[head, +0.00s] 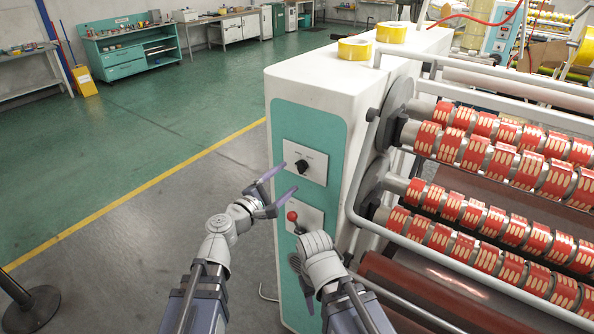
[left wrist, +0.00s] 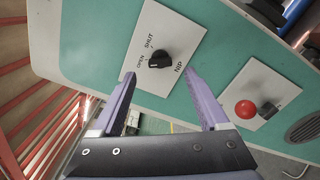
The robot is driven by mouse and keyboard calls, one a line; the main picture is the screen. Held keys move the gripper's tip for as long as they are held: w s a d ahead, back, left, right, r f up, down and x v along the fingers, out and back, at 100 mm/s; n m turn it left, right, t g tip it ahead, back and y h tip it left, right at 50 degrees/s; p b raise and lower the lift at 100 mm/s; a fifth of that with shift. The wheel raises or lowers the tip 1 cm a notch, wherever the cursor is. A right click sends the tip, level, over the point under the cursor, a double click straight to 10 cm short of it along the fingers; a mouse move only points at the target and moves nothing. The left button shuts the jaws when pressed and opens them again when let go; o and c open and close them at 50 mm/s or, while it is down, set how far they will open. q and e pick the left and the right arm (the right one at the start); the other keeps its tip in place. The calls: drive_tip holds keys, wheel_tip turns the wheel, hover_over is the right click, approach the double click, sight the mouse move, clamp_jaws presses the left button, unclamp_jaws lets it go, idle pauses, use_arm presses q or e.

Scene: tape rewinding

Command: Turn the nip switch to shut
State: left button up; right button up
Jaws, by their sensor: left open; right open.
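The nip switch is a black knob (head: 302,165) on a white plate on the machine's teal end panel. In the left wrist view the knob (left wrist: 161,60) sits by the words OPEN, SHUT and NIP, and its white mark appears to face the OPEN side. My left gripper (head: 281,184) is open and empty, just left of and below the knob in the head view. In the left wrist view its two purple fingers (left wrist: 159,74) are spread on either side of the knob, apart from it. My right gripper (head: 304,287) is lower, near the panel; its fingers are mostly hidden.
Rollers with red tape rings (head: 480,155) and a white rail fill the right. Yellow tape rolls (head: 355,48) lie on the machine top.

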sight(299, 169)
use_arm(q)
drive_tip(key=x, duration=0.6)
drive_tip(key=shift+s, duration=0.1)
clamp_jaws()
idle(0.4)
